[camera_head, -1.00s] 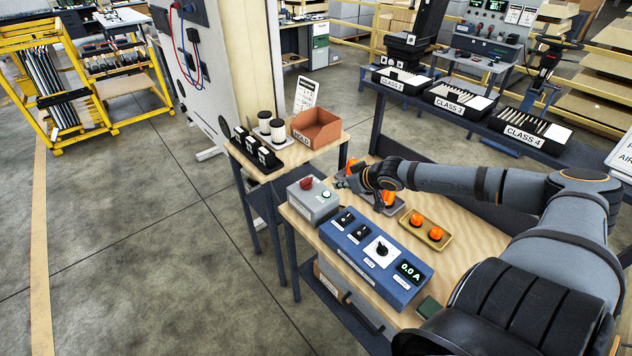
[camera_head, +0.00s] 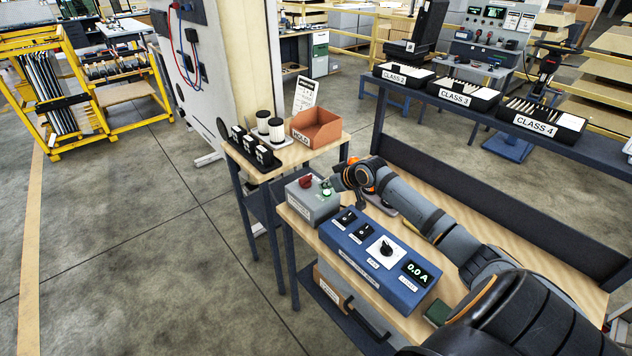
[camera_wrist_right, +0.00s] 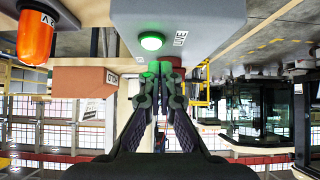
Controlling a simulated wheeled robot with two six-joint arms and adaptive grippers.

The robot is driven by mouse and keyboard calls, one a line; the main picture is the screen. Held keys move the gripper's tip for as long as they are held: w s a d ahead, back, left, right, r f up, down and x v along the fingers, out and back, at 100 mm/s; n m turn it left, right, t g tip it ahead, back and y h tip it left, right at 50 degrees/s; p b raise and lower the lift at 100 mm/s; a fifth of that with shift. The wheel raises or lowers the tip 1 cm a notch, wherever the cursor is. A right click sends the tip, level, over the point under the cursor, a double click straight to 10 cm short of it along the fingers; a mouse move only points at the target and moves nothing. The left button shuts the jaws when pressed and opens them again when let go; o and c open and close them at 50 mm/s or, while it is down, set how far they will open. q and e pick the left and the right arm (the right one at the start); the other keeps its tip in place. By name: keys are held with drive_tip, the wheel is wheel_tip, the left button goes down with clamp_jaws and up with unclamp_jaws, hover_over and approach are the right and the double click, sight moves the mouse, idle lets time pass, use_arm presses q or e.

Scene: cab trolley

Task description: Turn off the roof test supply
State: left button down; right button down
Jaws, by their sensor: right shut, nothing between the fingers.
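A grey supply box (camera_head: 309,206) stands at the left end of the wooden bench, with a red rotary knob (camera_head: 306,181) and a green lamp (camera_head: 326,187) on top. In the right wrist view, which is upside down, the green lamp (camera_wrist_right: 151,41) is lit beside a LIVE label. A blue panel (camera_head: 372,262) beside the box has black switches, a dial and a display reading 0.0 A. My right gripper (camera_head: 329,188) is shut and empty, its tips close to the green lamp; contact cannot be told. Its shut fingers show in the wrist view (camera_wrist_right: 160,72). My left gripper is out of view.
An orange-brown HOLD bin (camera_head: 316,130) and black-and-white cylinders (camera_head: 270,127) stand on the small side table. An orange beacon (camera_wrist_right: 38,33) shows in the wrist view. Black CLASS bins (camera_head: 465,95) sit on the rear shelf. The bench's right part is clear.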

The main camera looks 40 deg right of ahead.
sight(310, 180)
drive_tip(key=shift+w+a+f+p, duration=0.1)
drive_tip(key=shift+w+p, duration=0.1)
drive_tip(key=shift+w, duration=0.6)
drive_tip(key=shift+w+a+f+p, duration=0.1)
drive_tip(key=shift+w+f+p, duration=0.05)
drive_tip(key=shift+w, duration=0.6)
drive_tip(key=shift+w+a+f+p, duration=0.1)
drive_tip(key=shift+w+p, duration=0.1)
drive_tip(key=shift+w, duration=0.6)
